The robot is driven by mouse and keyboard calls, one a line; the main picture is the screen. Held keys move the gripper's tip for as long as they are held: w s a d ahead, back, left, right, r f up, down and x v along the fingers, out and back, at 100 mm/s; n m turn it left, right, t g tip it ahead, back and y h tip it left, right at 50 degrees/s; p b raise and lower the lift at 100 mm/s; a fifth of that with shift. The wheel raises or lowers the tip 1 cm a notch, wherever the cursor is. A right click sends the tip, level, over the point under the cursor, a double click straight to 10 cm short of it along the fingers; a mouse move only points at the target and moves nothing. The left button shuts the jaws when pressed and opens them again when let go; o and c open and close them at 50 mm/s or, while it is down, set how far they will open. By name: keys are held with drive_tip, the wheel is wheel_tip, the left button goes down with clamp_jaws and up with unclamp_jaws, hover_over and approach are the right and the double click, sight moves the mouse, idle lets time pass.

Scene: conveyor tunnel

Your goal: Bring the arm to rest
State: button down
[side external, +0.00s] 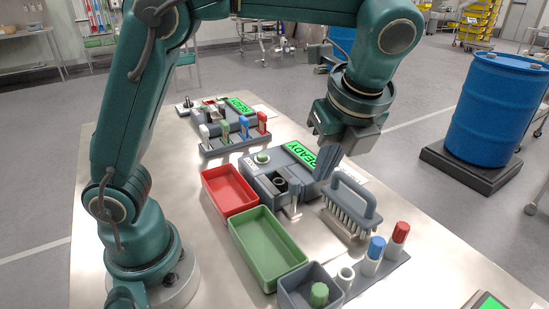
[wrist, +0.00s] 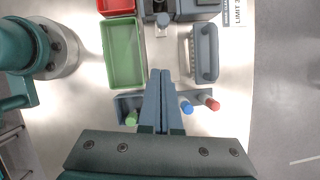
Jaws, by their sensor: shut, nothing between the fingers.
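My gripper (side external: 324,168) hangs above the metal table, with its fingers pointing down near the grey device with the green READY screen (side external: 300,155). In the wrist view my gripper (wrist: 160,74) shows its two fingers together, with nothing between them. Its tips stand apart from the things around them in that view. The upper arm and forearm are raised and bent over the table, and the forearm runs out of the top of the side view.
A red tray (side external: 228,207), a green tray (side external: 268,268) and a grey bin (side external: 290,298) line the table. A grey brush (side external: 352,205) and blue-capped (side external: 374,250) and red-capped (side external: 398,238) vials stand nearby. A blue drum (side external: 497,110) stands on the floor beyond the table.

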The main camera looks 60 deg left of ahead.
drive_tip(key=s+a+r+n+t, duration=0.1)
drive_tip(key=s+a+r+n, duration=0.1)
drive_tip(key=s+a+r, duration=0.15)
drive_tip(key=s+f+n+t+h, duration=0.2)
drive_tip(key=s+n, duration=0.1)
drive_tip(key=n, duration=0.6)
drive_tip(key=s+a+f+n+t+h, duration=0.1)
drive_tip(key=s+f+n+h, duration=0.1)
drive_tip(key=n, duration=0.7)
drive_tip(key=shift+s+f+t, duration=0.4)
drive_tip(key=shift+s+f, duration=0.1)
drive_tip(key=shift+s, duration=0.7)
